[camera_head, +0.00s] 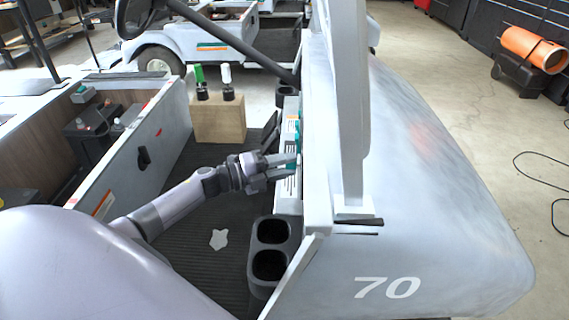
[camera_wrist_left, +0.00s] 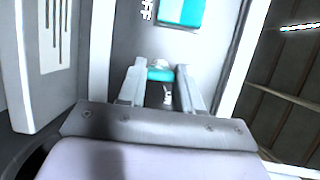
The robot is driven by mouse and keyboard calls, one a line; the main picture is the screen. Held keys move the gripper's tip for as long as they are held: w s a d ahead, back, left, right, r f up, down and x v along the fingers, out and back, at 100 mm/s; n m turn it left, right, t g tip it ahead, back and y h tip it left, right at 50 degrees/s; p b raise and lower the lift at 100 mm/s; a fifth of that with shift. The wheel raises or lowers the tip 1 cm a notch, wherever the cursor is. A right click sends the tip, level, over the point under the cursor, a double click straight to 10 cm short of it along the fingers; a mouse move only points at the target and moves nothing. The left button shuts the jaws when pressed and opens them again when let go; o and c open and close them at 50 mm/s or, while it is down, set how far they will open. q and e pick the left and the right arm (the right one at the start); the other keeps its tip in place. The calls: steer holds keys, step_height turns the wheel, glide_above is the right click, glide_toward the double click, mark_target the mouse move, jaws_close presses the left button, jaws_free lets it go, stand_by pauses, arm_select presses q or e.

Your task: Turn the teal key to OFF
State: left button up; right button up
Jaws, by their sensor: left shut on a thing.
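My left gripper (camera_head: 288,165) reaches from the left to the upright dash panel (camera_head: 292,120) of the white cart. In the left wrist view the two fingers of this gripper (camera_wrist_left: 160,76) are on either side of the small teal key (camera_wrist_left: 160,74) and shut on it. The key's exact angle cannot be told. My right gripper is not in view.
A black cup holder (camera_head: 268,250) sits below the gripper, beside the panel. A wooden block (camera_head: 218,119) with a green-topped and a white-topped lever stands on the cart floor behind. The steering column (camera_head: 235,42) slants above. The white front cowl (camera_head: 420,190) lies right.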

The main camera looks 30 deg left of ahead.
arm_select(q)
steer(key=o, duration=1)
steer(key=shift+o, duration=0.2)
steer(key=v, duration=0.7)
steer(key=shift+a, duration=0.1)
